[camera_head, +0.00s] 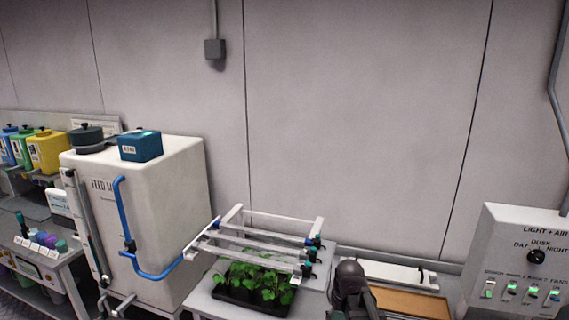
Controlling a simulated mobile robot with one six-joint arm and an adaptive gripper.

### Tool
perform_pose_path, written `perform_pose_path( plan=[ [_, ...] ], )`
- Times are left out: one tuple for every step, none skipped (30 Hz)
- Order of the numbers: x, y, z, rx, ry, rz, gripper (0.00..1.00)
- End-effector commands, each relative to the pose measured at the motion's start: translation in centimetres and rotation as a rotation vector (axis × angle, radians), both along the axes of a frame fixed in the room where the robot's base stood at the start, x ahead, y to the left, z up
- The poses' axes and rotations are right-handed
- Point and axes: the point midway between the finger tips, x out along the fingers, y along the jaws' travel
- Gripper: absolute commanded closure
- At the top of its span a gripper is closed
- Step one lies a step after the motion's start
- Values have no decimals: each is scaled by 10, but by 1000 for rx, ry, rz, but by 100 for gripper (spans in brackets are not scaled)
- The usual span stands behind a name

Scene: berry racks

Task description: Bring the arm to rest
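A dark rounded part of my arm (353,291) rises into view at the bottom edge, right of the middle. It stands in front of the bench, between the plant tray and a wooden-coloured board. My gripper's fingers do not show, and the rest of the arm is below the picture.
A white feed tank (160,215) with a blue pipe (124,215) stands at left. A black plant tray (236,295) sits under a white rack (262,230). A brown board (408,303) lies right of my arm. A switch panel (520,258) is far right.

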Motion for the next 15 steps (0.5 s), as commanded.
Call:
perform_pose_path(
  plan=[
    [-19, -2, -20, -5, 15, -21, 33],
    [-27, -3, -25, -8, 25, -32, 33],
    [-37, -4, -33, -13, 38, -50, 33],
    [-44, -5, -38, -17, 46, -61, 33],
    [-51, -6, -42, -21, 55, -74, 33],
    [-59, -7, -48, -26, 67, -88, 33],
    [-65, -8, -52, -29, 74, -99, 33],
    [-71, -9, -56, -32, 81, -109, 33],
    [-77, -10, -60, -36, 90, -120, 33],
    [-82, -10, -62, -38, 96, -128, 33],
    [-85, -11, -65, -41, 100, -136, 33],
    [-89, -11, -67, -44, 105, -144, 33],
    [-92, -12, -68, -46, 109, -148, 33],
    [-94, -12, -69, -48, 112, -152, 33],
    [-96, -12, -70, -49, 115, -156, 33]
  ],
)
